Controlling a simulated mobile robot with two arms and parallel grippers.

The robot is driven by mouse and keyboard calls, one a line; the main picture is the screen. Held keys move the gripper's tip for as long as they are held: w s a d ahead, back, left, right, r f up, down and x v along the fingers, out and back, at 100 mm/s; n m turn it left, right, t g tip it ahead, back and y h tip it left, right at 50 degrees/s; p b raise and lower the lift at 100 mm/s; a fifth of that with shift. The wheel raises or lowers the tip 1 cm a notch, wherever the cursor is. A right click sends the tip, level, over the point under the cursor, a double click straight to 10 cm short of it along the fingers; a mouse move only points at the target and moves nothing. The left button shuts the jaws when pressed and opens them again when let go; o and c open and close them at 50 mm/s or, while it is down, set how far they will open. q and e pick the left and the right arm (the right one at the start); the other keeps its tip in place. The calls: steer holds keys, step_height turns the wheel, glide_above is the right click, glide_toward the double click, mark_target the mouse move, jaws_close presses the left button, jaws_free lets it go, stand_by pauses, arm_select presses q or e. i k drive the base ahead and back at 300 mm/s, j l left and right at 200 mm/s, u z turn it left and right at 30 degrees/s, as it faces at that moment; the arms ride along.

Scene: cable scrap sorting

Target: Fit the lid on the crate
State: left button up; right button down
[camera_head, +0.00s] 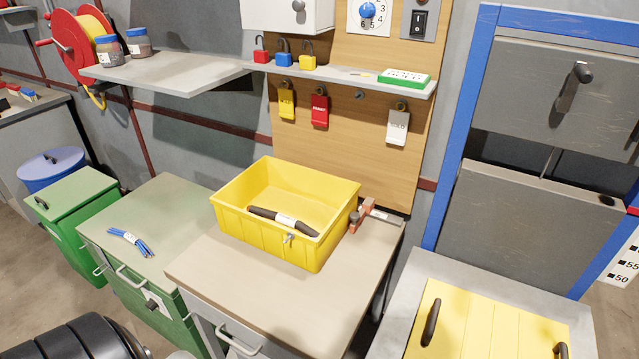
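The yellow crate (268,238) stands open on the beige bench top in the middle of the head view. A thick dark cable piece (268,214) with a white label shows at its front side, seemingly just inside the front wall. The yellow lid (481,325) is a flat panel with two dark handles; it lies on a grey surface at the lower right, apart from the crate, and its near part is cut off by the picture edge. Neither of my grippers is in view.
The beige bench top (220,282) is clear left and in front of the crate. A reddish clamp-like tool (362,214) sits close at its right. Blue cables (130,240) lie on the green cabinet. A shelf (340,76) with padlocks is behind. A gap separates bench and lid surface.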

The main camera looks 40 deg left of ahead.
mark_target(321, 201)
steer(key=j+z, duration=0.1)
steer(key=j, duration=0.6)
steer(key=k+j, duration=0.15)
steer(key=j, duration=0.55)
steer(key=k+j+z, duration=0.15)
steer(key=j, duration=0.55)
steer(key=i, duration=0.05)
